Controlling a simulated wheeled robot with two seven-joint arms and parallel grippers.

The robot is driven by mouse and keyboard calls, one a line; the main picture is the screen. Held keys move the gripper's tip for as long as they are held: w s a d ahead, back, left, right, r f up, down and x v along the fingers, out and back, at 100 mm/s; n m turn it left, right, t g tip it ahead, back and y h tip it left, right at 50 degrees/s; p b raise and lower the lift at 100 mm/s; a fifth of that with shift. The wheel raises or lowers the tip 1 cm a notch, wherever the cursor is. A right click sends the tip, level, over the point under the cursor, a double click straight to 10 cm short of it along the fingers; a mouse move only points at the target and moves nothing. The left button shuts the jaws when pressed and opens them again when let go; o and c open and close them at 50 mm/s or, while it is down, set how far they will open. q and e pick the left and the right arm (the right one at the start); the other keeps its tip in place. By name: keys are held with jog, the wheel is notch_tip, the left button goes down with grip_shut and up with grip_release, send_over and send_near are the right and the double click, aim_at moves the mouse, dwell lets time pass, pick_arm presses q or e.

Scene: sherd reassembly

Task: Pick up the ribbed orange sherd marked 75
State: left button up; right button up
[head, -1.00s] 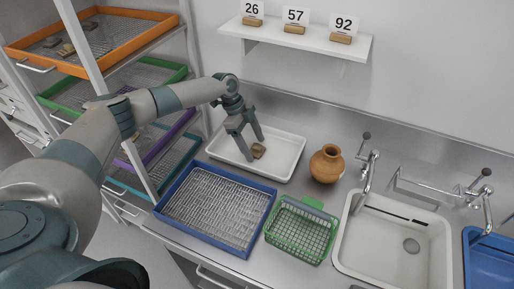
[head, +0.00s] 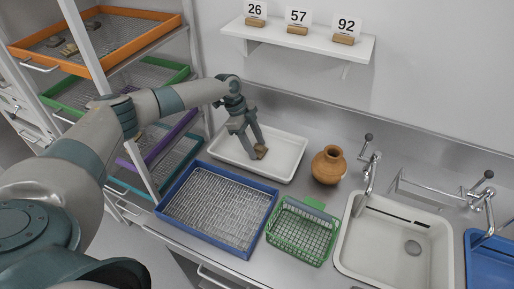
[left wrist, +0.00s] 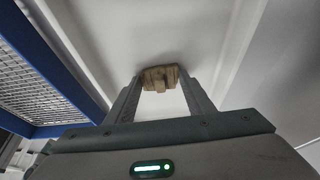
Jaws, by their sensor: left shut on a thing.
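A small brownish sherd (head: 261,151) is at the white tray (head: 289,166) in the head view. My left gripper (head: 256,154) is shut on it, with a finger on each side. In the left wrist view the sherd (left wrist: 159,78) sits between the two fingertips, over the pale tray floor. It looks tan-brown with a raised block on its near face. I cannot read a number on it, and I cannot tell whether it touches the tray floor. My right gripper is not in view.
A blue-framed mesh tray (head: 262,232) and a green wire basket (head: 297,237) stand in front of the white tray. An orange-brown pot (head: 328,166) stands to its right, before the sink (head: 389,268). A rack with an orange tray (head: 99,66) holding sherds is at the left.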

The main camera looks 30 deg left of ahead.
aim_at(261, 148)
pick_arm(q)
jog(key=shift+r, duration=0.1)
jog(key=shift+r+b, duration=0.45)
jog(key=shift+r, duration=0.15)
notch_tip(261, 148, up, 2)
jog(key=shift+r+b, duration=0.15)
jog(key=shift+b, duration=0.5)
jog(key=s+d+r+b, duration=0.2)
jog(key=d+r, duration=0.5)
jog(key=d, duration=0.4)
jog(key=shift+d+r+b, duration=0.15)
jog(key=shift+d+b, duration=0.1)
jog(key=shift+b, duration=0.45)
jog(key=shift+s, duration=0.15)
